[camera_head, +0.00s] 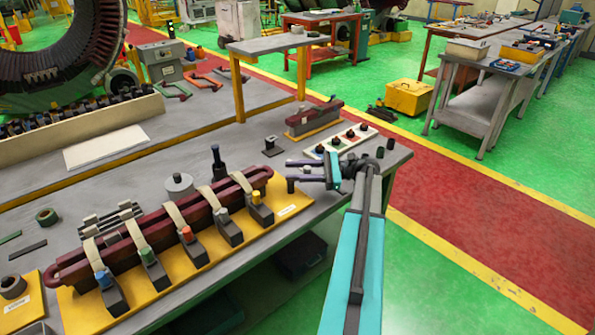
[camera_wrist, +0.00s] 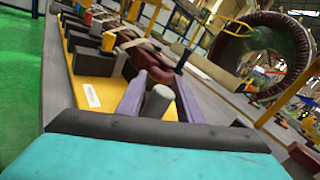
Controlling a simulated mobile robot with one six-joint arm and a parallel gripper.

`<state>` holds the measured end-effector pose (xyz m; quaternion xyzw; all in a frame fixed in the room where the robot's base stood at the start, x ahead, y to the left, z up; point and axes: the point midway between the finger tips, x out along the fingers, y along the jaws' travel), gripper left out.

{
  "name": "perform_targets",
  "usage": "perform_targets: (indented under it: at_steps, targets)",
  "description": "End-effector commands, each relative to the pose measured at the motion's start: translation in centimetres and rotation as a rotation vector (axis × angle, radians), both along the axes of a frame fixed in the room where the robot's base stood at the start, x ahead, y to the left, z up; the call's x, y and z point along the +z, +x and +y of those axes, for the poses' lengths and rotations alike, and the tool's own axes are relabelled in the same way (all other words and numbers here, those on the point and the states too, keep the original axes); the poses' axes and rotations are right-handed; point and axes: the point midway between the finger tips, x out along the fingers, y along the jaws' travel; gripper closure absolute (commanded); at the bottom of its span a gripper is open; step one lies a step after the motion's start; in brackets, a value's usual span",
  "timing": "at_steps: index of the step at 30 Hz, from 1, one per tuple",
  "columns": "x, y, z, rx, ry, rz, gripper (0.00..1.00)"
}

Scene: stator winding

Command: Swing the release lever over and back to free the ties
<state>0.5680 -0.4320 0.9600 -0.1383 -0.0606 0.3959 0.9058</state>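My gripper (camera_head: 291,171) is near the right end of the coil fixture, its purple fingers pointing left. It is open, with the fingers apart in the wrist view (camera_wrist: 158,98). A short grey cylinder (camera_wrist: 160,103) shows between them there; I cannot tell whether they touch it. A dark upright post (camera_head: 291,185) stands by the fingertips in the head view. It may be the lever's handle; the lever is not clearly identifiable. The dark red coil (camera_head: 150,232) lies on the yellow plate (camera_head: 292,196). Several beige ties (camera_head: 172,217) cross it at clamp blocks with coloured knobs.
A black-knobbed post (camera_head: 217,160) and a grey round weight (camera_head: 179,186) stand behind the coil. A white button panel (camera_head: 341,141) and a small fixture (camera_head: 313,119) lie beyond my gripper. The red-and-green floor right of the bench is open.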

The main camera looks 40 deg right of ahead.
Motion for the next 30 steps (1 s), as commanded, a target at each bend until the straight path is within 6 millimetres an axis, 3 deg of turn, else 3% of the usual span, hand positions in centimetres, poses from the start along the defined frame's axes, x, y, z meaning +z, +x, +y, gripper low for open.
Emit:
perform_targets:
  at_steps: [1, 5, 6, 7, 12, 30]
  targets:
    - [0.0, 0.0, 0.0, 0.0, 0.0, 0.0, 0.77]
    - [0.0, 0.0, 0.0, 0.0, 0.0, 0.0, 0.98]
    - [0.0, 0.0, 0.0, 0.0, 0.0, 0.0, 1.0]
    - [-0.1, -0.1, -1.7, -0.009, 0.0, 0.0, 1.0]
    - [0.1, -0.1, -0.3, -0.009, 0.0, -0.001, 1.0]
    - [0.1, -0.1, 0.3, -0.051, 0.0, -0.002, 1.0]
